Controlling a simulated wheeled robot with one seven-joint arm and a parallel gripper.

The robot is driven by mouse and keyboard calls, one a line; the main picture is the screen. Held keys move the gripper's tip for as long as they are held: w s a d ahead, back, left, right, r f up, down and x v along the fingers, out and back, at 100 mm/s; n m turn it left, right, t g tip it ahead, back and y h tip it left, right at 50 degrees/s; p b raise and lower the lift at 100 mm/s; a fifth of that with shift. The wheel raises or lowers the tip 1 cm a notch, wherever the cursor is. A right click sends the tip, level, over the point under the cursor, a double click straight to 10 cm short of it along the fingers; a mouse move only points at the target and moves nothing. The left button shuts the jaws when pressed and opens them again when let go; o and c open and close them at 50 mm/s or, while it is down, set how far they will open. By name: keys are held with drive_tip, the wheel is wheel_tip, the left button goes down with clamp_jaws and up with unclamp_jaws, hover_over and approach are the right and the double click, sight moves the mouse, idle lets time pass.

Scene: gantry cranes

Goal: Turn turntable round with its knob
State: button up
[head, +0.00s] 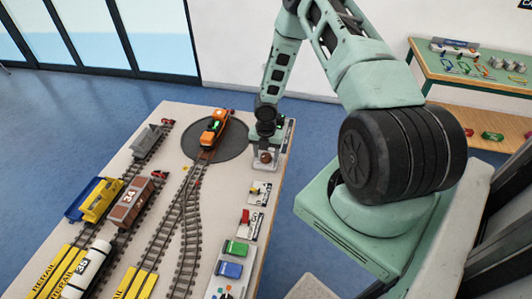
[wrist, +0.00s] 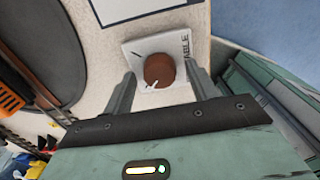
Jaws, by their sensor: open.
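The turntable (head: 232,141) is a dark grey disc at the far end of the layout table, with an orange locomotive (head: 213,128) on its track. In the wrist view, part of the turntable (wrist: 50,60) shows at the left. Its brown round knob (wrist: 159,70) with a white pointer mark sits on a small white labelled plate (wrist: 133,52). The knob also shows in the head view (head: 265,157), just right of the turntable. My gripper (wrist: 158,84) is open over the knob, with one finger on each side. I cannot tell whether the fingers touch it.
Tracks with a grey wagon (head: 148,139), a brown wagon (head: 130,203) and a white tank wagon (head: 88,270) fill the table's left. Other controls, including a red one (head: 250,221), line the right edge. A green workbench (head: 480,85) stands at the back right.

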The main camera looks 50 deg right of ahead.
drive_tip(key=c, duration=1)
